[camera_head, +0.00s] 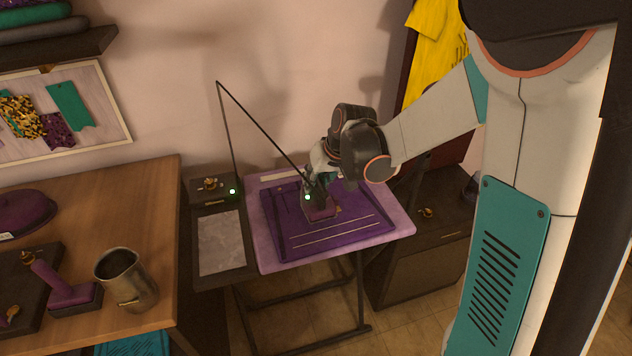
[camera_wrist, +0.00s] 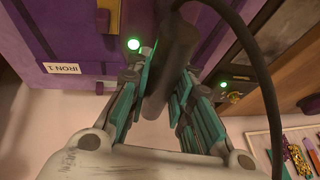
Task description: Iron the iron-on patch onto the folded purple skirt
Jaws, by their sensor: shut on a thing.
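The folded purple skirt (camera_head: 285,238) lies flat on the pink ironing board (camera_head: 400,226). A purple iron (camera_head: 320,212) with a small green light is over the middle of the skirt; I cannot tell if its sole presses on the cloth. My gripper (camera_head: 322,187) is shut on the iron's dark handle, which also shows between the teal fingers of my gripper (camera_wrist: 165,85) in the wrist view. I cannot make out the iron-on patch clearly; the iron and my gripper cover much of the skirt's middle.
A dark stand with a grey pad (camera_head: 221,242) adjoins the board's left side, with a lit control box (camera_head: 212,188) behind. A thin cord arm (camera_head: 260,128) rises above it.

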